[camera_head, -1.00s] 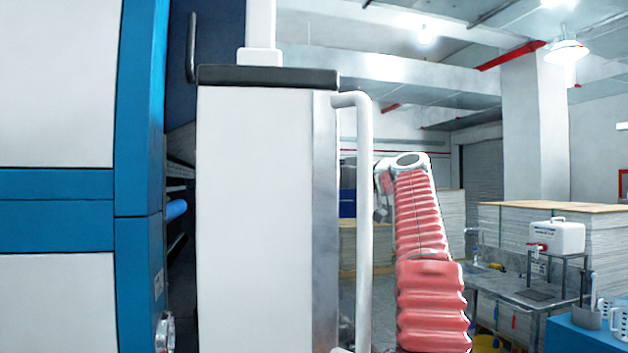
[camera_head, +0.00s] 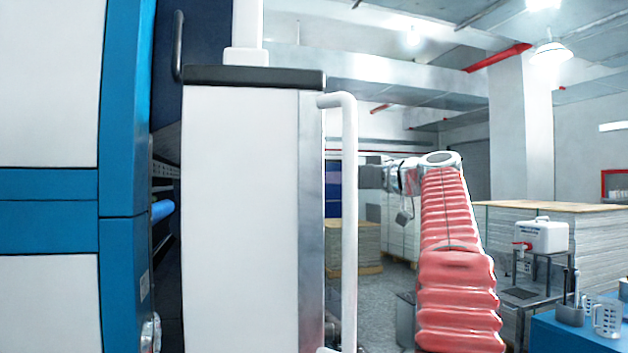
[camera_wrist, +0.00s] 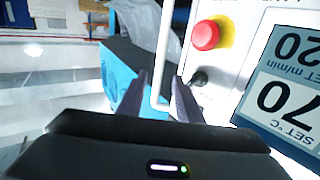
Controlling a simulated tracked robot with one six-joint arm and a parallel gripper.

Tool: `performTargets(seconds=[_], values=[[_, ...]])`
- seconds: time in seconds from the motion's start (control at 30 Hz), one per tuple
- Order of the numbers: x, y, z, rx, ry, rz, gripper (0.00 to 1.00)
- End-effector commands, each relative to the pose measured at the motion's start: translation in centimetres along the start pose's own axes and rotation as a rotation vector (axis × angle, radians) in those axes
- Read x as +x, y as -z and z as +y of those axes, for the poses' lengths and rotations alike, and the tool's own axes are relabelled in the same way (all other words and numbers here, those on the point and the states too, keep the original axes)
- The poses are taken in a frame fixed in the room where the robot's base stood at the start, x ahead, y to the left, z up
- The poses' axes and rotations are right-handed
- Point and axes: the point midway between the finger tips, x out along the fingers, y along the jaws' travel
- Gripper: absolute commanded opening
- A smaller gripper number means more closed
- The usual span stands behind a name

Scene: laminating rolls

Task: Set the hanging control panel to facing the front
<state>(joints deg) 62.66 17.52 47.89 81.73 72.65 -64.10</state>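The hanging control panel (camera_head: 240,210) is a tall white box with a black top, below a white post. In the head view its plain side faces me, and its display is out of sight. A white tubular handle (camera_head: 349,220) runs along its right side. In the wrist view the panel face shows upside down, with a red stop button (camera_wrist: 206,35) and a display (camera_wrist: 290,90). My gripper (camera_wrist: 158,90) is open there, with the white handle (camera_wrist: 166,45) appearing between its two dark fingers. I cannot tell whether they touch it. In the head view the fingertips are not clear.
A blue and white machine (camera_head: 125,180) stands close on the left. On the right are pallet stacks (camera_head: 590,240), a white water container (camera_head: 541,236) on a stand, and a blue bench (camera_head: 570,335) with jugs. Grey floor (camera_head: 375,285) shows behind the handle.

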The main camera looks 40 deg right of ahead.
Motion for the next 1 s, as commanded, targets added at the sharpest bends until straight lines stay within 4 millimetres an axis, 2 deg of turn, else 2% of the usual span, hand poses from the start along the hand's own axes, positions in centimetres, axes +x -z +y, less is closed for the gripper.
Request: performTargets(seconds=[0.03,0.2,0.4,0.7,0.87,1.0], values=[[-1.1,0.1,0.1,0.0,-0.004,0.001,0.33],[-3.7,0.0,0.0,-0.001,-0.002,0.0,0.33],[-5.3,-0.1,0.0,0.0,0.0,-0.001,0.33],[-5.5,-0.1,0.0,0.0,0.001,-0.001,0.33],[-5.2,-0.5,-0.2,0.017,-0.002,-0.013,0.21],[-4.0,-2.8,-0.7,0.095,-0.02,-0.07,0.11]])
